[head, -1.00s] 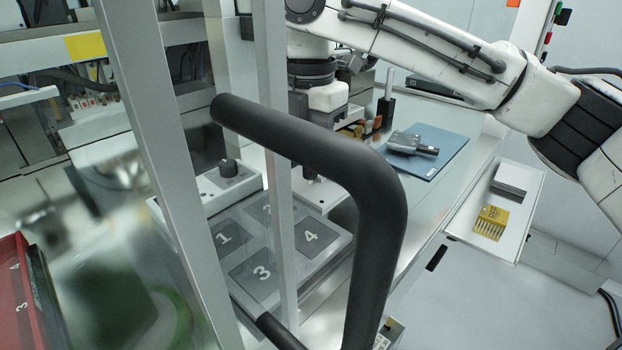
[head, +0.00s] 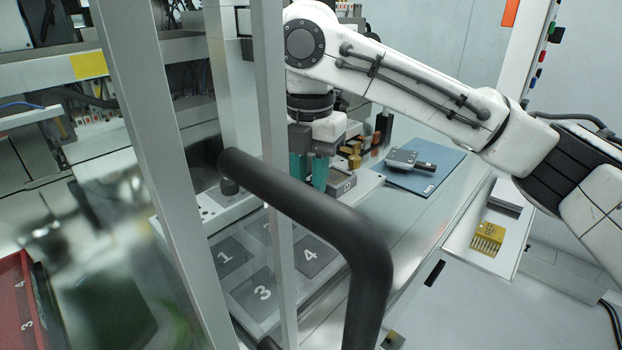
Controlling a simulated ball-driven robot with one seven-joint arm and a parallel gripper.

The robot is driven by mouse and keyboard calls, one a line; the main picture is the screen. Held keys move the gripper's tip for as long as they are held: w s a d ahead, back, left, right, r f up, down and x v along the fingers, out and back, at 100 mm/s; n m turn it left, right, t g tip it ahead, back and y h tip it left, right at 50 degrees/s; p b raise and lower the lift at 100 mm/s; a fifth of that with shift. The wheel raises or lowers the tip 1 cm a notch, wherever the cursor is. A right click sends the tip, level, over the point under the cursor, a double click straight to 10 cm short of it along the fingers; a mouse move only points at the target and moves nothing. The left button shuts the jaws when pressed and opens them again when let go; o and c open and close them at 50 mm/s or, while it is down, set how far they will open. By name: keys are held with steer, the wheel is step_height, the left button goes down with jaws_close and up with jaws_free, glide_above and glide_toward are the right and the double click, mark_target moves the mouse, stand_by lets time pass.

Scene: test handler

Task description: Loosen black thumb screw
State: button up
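The fingertips are partly hidden by the bar.
A thick black handle bar (head: 325,217) and a grey upright post (head: 273,120) cross the view in front. A tray with numbered pockets (head: 240,318) lies below. A grey block (head: 343,187) sits beside my gripper. A blue mat (head: 447,172) carries a metal tool (head: 408,160).

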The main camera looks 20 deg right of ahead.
steer(key=shift+n, duration=0.7)
steer(key=shift+r+n+p, duration=0.2)
steer(key=shift+n+p, duration=0.4)
steer(key=shift+p, duration=0.1)
steer(key=shift+f+n, duration=0.15)
steer(key=shift+n, duration=0.85)
steer(key=shift+n+p, duration=0.7)
steer(key=shift+p, duration=0.15)
steer(key=shift+n, duration=0.9)
